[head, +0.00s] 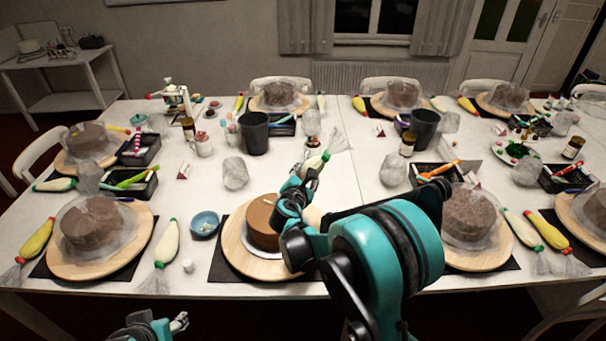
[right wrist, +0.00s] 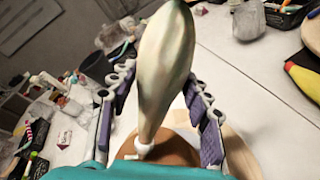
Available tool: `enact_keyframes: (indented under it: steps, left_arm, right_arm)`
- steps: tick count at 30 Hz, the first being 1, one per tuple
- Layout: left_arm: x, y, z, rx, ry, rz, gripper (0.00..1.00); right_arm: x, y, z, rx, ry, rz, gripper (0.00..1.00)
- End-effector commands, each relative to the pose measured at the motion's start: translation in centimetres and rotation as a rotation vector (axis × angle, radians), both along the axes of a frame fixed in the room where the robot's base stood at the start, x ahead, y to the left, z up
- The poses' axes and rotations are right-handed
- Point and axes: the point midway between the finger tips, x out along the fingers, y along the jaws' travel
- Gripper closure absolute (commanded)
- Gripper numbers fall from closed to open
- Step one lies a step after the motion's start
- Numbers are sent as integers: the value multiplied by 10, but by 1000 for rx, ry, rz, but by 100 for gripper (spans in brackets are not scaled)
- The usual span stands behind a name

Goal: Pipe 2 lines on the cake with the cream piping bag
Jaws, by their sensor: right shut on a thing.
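The smooth brown cake (head: 262,222) sits on a round wooden turntable (head: 238,253) at the near middle of the table. My right gripper (head: 308,178) is shut on the cream piping bag (head: 313,163), just above and beside the cake's right side. In the right wrist view the pale bag (right wrist: 165,60) stands between the two fingers, with its white nozzle (right wrist: 144,147) pointing down over the brown cake top (right wrist: 170,152). I cannot tell whether the nozzle touches the cake. My arm hides the cake's right part. My left gripper (head: 180,322) is low at the front edge, away from the cake; its opening is unclear.
Other cakes under clear wraps stand on boards left (head: 90,222) and right (head: 468,212). A blue bowl (head: 205,223) and a pale piping bag (head: 167,242) lie left of the turntable. Dark cups (head: 254,133) and a black tray (head: 135,183) stand further back.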

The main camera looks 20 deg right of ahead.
Motion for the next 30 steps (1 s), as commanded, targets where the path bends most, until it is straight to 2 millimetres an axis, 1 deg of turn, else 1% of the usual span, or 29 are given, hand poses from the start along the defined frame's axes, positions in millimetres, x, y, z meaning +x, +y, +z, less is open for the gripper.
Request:
enact_keyframes:
  steps: [30]
  left_arm:
    - [0, 0, -3, 0, 0, 0, 50]
  right_arm:
    - [-27, -31, 0, -1, 1, -1, 80]
